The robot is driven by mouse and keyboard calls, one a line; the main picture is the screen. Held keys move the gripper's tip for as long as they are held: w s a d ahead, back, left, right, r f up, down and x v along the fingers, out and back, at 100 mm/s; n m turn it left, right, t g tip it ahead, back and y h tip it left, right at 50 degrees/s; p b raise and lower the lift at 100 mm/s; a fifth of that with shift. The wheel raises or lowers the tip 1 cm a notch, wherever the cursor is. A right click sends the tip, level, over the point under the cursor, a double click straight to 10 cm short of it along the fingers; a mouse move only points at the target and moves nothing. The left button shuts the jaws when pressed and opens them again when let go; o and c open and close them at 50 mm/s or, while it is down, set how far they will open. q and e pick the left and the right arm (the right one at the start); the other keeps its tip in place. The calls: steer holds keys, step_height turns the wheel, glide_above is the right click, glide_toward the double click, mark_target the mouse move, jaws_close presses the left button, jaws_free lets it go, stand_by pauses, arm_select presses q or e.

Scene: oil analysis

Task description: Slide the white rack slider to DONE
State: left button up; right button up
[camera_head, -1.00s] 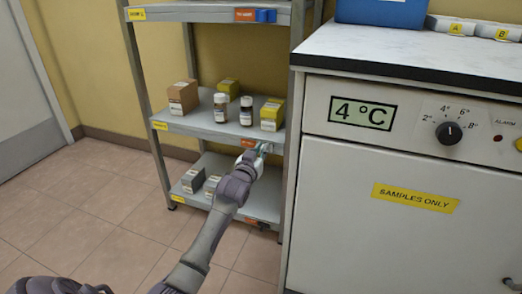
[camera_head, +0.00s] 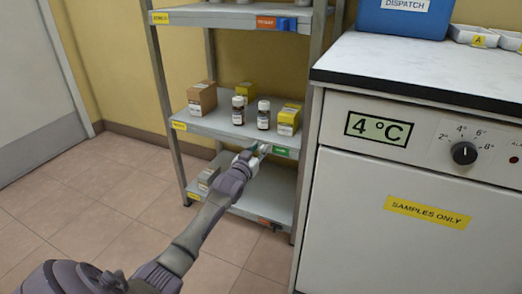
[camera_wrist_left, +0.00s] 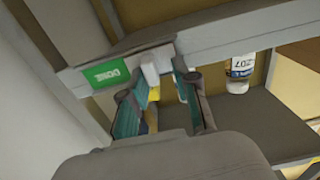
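The white rack slider (camera_wrist_left: 150,67) sits on the front edge of the middle shelf (camera_head: 208,131). In the left wrist view it lies beside the green DONE label (camera_wrist_left: 108,72), which is uncovered. The green label (camera_head: 281,152) also shows in the head view, just right of my left gripper (camera_head: 260,149). In the left wrist view my left gripper (camera_wrist_left: 164,70) has its fingers apart, with the slider near the left fingertip; whether they touch I cannot tell. No orange label shows on this shelf edge. My right gripper is not in view.
Brown bottles (camera_head: 263,115) and cartons (camera_head: 202,98) stand on the middle shelf, just above my gripper. The top shelf has a blue slider (camera_head: 287,24); the bottom shelf has a dark one (camera_head: 276,227). A white cabinet (camera_head: 400,200) stands close on the right.

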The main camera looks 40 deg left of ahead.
arm_select(q)
steer(key=shift+d, duration=0.1)
steer(key=v, duration=1.2)
stand_by(0.4)
